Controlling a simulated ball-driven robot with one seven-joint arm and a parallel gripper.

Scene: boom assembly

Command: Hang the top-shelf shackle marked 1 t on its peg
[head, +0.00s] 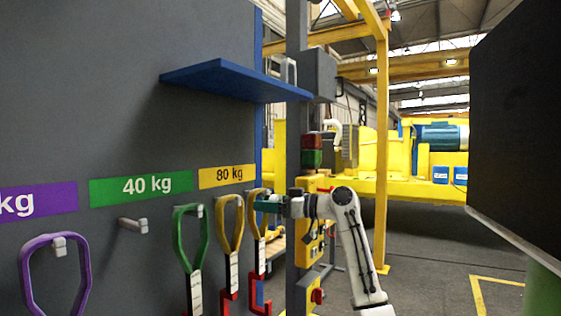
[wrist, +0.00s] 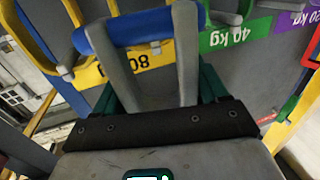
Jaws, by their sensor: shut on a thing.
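My gripper (head: 268,203) is beside the right-hand yellow loop in the head view, below the 80 kg label. In the wrist view its green fingers (wrist: 158,88) are shut on a grey U-shaped shackle (wrist: 187,50) with a blue pin (wrist: 140,30) across its far end. No 1 t mark is readable on it. In the head view the held shackle cannot be made out clearly. A small grey arched thing (head: 290,70) stands at the right end of the blue top shelf (head: 225,78). A bare peg (head: 133,225) sticks out below the 40 kg label (head: 141,187).
Yellow loops (head: 230,222), a green loop (head: 178,232) and a purple loop (head: 28,268) hang on pegs along the grey board (head: 120,80). A grey post with a control box (head: 318,75) stands right of the board. A dark panel (head: 515,130) fills the right side.

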